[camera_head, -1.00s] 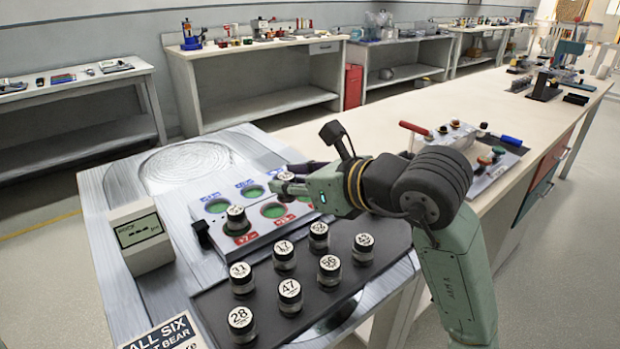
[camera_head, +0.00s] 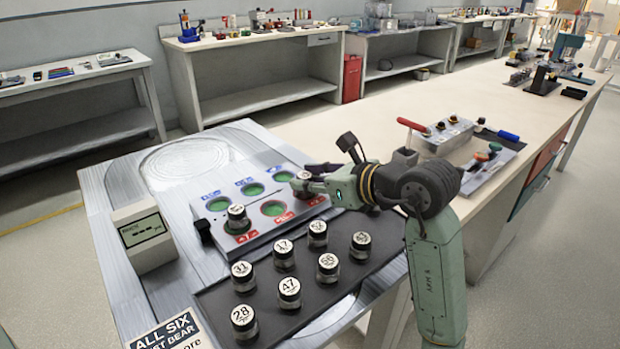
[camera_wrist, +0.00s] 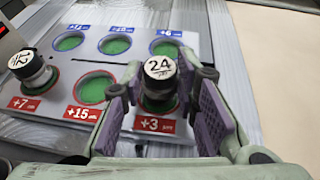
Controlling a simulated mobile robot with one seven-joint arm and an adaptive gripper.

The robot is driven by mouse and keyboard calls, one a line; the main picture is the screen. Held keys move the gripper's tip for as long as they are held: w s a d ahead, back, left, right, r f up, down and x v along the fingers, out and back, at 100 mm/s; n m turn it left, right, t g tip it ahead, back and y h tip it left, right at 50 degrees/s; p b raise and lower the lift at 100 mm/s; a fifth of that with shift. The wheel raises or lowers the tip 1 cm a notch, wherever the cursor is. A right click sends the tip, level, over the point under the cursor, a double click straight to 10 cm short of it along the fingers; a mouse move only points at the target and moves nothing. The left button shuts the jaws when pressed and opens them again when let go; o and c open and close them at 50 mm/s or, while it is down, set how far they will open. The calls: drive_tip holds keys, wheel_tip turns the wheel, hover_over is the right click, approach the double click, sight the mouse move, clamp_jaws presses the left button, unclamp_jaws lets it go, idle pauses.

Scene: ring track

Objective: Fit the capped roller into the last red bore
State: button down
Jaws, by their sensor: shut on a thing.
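The capped roller (camera_wrist: 160,72), with a white cap marked 24, stands upright between the purple pads of my gripper (camera_wrist: 168,92). My gripper is shut on it; it also shows in the head view (camera_head: 308,181). The roller's lower end is at the right red bore (camera_wrist: 158,103), labelled +3; I cannot tell how deep it sits. The middle red bore (camera_wrist: 94,88), labelled +15, is empty with a green inside. Another capped roller (camera_wrist: 32,68) stands in the left red bore, labelled +7. The bores are in a sloped grey block (camera_head: 255,238).
Three empty blue bores (camera_head: 251,188) line the block's back row. Several capped rollers (camera_head: 284,254) stand on a dark mat (camera_head: 345,283) in front. A display box (camera_head: 143,238) stands left. A tool panel (camera_head: 490,172) lies on the bench at right.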

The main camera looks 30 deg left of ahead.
drive_tip(key=shift+f, duration=0.1)
drive_tip(key=shift+f, duration=0.15)
drive_tip(key=c, duration=1.2)
unclamp_jaws()
drive_tip(key=shift+c, duration=0.2)
drive_tip(key=shift+r, duration=0.3)
drive_tip(key=b+v, duration=0.2)
drive_tip(key=v, duration=1)
drive_tip(key=shift+d, duration=0.1)
